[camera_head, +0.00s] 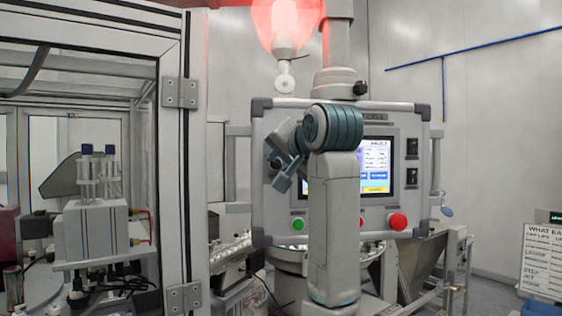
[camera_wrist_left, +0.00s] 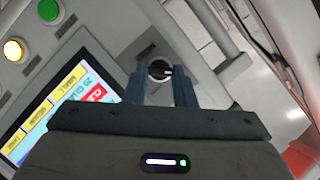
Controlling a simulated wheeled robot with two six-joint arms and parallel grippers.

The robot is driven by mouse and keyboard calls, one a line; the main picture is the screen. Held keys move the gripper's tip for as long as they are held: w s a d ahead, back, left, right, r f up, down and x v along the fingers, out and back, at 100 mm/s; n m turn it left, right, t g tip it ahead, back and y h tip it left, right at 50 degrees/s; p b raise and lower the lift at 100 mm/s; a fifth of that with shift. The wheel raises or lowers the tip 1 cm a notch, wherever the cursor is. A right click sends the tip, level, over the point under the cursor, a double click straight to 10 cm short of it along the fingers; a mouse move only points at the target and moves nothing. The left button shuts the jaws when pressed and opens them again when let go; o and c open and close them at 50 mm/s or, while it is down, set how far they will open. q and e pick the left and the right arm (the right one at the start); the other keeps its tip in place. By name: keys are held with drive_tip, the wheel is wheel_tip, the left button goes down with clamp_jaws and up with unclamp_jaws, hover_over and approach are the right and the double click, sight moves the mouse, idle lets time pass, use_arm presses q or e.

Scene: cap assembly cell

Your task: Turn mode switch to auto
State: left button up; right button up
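The mode switch (camera_wrist_left: 160,70) is a small round black knob with a pale mark, seen in the left wrist view between my two fingers. My left gripper (camera_wrist_left: 161,86) is open, one finger on each side of the knob, with gaps beside it. I cannot tell whether the fingertips reach around the knob or stop short of it. In the head view my left gripper (camera_head: 277,172) is at the left part of the grey control panel (camera_head: 272,125). There the gripper and arm hide the switch. My right gripper is not in view.
The panel has a lit screen (camera_head: 377,162), a green button (camera_head: 298,224), a red mushroom button (camera_head: 398,222) and black switches (camera_head: 412,148) at right. A red beacon (camera_head: 287,25) glows above. A framed machine enclosure (camera_head: 182,150) stands to the left.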

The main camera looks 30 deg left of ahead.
use_arm(q)
drive_tip(key=shift+c, duration=1.2)
